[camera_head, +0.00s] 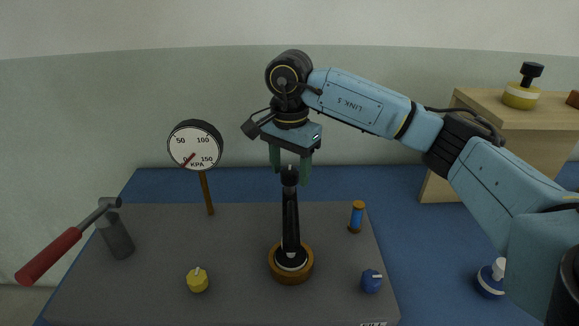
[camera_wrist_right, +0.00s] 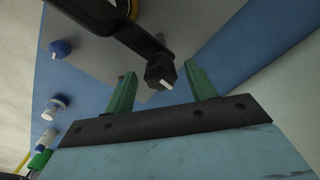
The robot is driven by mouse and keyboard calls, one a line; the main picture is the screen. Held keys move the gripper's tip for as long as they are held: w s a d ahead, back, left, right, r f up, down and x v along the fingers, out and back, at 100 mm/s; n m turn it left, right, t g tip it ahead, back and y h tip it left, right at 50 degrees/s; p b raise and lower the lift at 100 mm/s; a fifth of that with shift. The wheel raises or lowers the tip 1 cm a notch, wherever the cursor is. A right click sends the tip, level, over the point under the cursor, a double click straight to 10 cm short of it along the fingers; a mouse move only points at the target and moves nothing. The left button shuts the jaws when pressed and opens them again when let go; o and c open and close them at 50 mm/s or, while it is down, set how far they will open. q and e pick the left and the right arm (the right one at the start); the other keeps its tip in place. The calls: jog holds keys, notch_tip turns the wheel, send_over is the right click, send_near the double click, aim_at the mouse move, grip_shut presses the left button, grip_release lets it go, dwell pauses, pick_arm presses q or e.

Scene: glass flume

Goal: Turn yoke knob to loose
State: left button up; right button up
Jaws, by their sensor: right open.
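The yoke knob (camera_head: 290,177) is a small dark knob on top of a black upright yoke (camera_head: 291,222), which stands in a round wooden-coloured base (camera_head: 292,264). In the right wrist view the yoke knob (camera_wrist_right: 158,70) is dark and faceted with a white mark on it. My right gripper (camera_head: 290,168) points down over the knob with its green fingers apart. In the wrist view the right gripper (camera_wrist_right: 161,80) has one finger on each side of the knob, with gaps visible; contact cannot be told. My left gripper is not in view.
A pressure gauge (camera_head: 195,145) stands behind left on a post. A red-handled lever (camera_head: 50,254) is at the far left. A yellow knob (camera_head: 197,280), a blue knob (camera_head: 371,281) and a blue-orange cylinder (camera_head: 356,216) sit on the grey board. A wooden box (camera_head: 520,130) stands right.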

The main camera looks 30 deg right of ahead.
jog(key=c, duration=1)
